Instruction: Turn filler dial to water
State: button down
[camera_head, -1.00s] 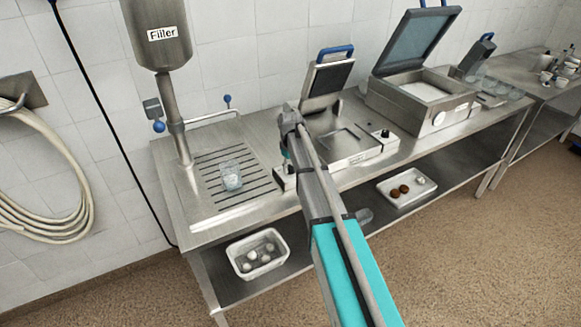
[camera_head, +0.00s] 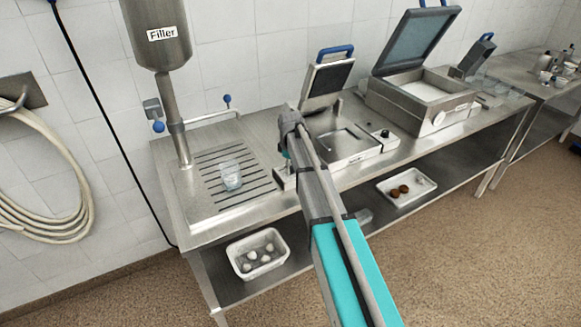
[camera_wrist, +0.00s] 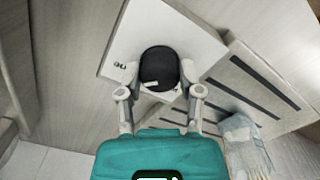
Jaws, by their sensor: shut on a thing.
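The filler dial (camera_wrist: 159,66) is a round black knob on a pale control panel (camera_wrist: 128,38) in the wrist view. A short light mark shows near the dial's lower edge. A small dark label sits left of the dial, too small to read surely. My gripper (camera_wrist: 160,72) is shut on the dial, one finger on each side. In the head view the filler (camera_head: 157,45) hangs at the upper left, and my arm hides the dial and most of its control box (camera_head: 284,182).
A fryer-like unit with an open lid (camera_head: 415,45) and a square-panned appliance (camera_head: 345,143) stand to the right. Trays (camera_head: 240,262) lie on the lower shelf.

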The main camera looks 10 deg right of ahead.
jog(key=shift+c, duration=1.3)
grip_release()
jog(key=shift+m, duration=0.6)
